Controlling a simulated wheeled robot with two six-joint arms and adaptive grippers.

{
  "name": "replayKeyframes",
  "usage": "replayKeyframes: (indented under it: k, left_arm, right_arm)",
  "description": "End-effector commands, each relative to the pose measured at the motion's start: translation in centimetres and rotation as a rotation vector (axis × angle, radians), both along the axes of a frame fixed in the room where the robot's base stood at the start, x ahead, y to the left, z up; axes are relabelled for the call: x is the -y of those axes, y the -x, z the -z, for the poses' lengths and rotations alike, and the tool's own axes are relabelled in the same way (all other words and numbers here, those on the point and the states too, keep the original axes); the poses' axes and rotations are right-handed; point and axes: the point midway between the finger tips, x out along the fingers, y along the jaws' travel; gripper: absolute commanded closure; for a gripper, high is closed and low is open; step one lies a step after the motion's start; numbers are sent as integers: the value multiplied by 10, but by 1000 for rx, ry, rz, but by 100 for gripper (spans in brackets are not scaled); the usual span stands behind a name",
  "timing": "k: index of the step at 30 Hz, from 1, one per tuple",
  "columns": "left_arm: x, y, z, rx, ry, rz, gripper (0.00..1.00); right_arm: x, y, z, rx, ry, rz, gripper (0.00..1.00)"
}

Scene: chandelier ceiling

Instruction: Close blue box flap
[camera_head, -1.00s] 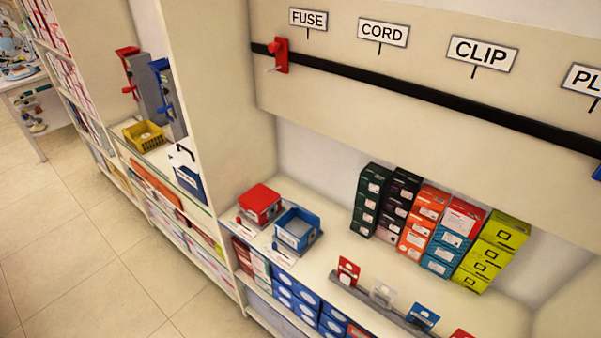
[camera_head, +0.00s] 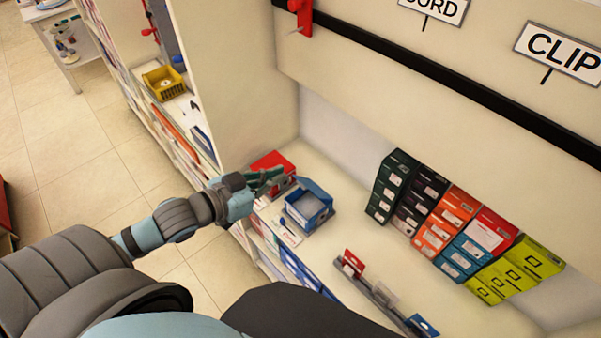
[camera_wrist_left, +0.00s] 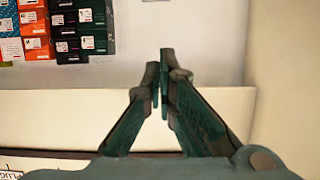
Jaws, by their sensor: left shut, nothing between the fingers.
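The blue box (camera_head: 308,207) sits on the white shelf in the head view. It is open at the top, and its blue flap (camera_head: 315,190) stands up at the back. My left gripper (camera_head: 281,173) reaches in from the left, above the red box and to the left of the blue box, apart from the flap. Its fingers (camera_wrist_left: 160,85) are shut and empty in the left wrist view, which looks toward the shelf's back. The blue box does not show in the wrist view. My right gripper is not in view.
A red box (camera_head: 270,161) stands just left of the blue box, partly behind my gripper. Stacked dark, orange, blue and yellow cartons (camera_head: 450,225) stand at the back right. A grey rail with cards (camera_head: 380,295) lies at the front. A side panel (camera_head: 245,80) rises at left.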

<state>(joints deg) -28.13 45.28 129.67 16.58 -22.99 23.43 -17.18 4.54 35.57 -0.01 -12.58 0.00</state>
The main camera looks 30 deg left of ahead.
Motion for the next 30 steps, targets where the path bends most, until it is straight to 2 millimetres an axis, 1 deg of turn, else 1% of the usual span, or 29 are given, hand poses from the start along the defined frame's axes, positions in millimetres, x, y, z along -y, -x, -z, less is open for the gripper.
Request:
replayKeyframes:
  k: [2,5,7,10,17,19,23,26,30]
  left_arm:
    - [8,-2,-5,12,9,17,100]
    - [11,-13,1,15,12,15,100]
    - [17,-24,7,18,14,22,100]
    - [23,-43,12,18,16,18,100]
    - [39,-88,26,13,15,20,100]
    - [37,-82,37,5,7,23,100]
    - [33,-71,50,7,7,22,100]
    - [31,-66,56,9,7,21,100]
    - [31,-65,57,12,7,21,100]
  right_arm:
    - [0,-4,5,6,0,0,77]
    - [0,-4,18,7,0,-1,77]
    - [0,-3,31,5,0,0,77]
    - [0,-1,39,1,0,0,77]
    - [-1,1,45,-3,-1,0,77]
    - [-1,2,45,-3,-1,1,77]
    - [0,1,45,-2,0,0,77]
    - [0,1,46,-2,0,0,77]
    - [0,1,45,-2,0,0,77]
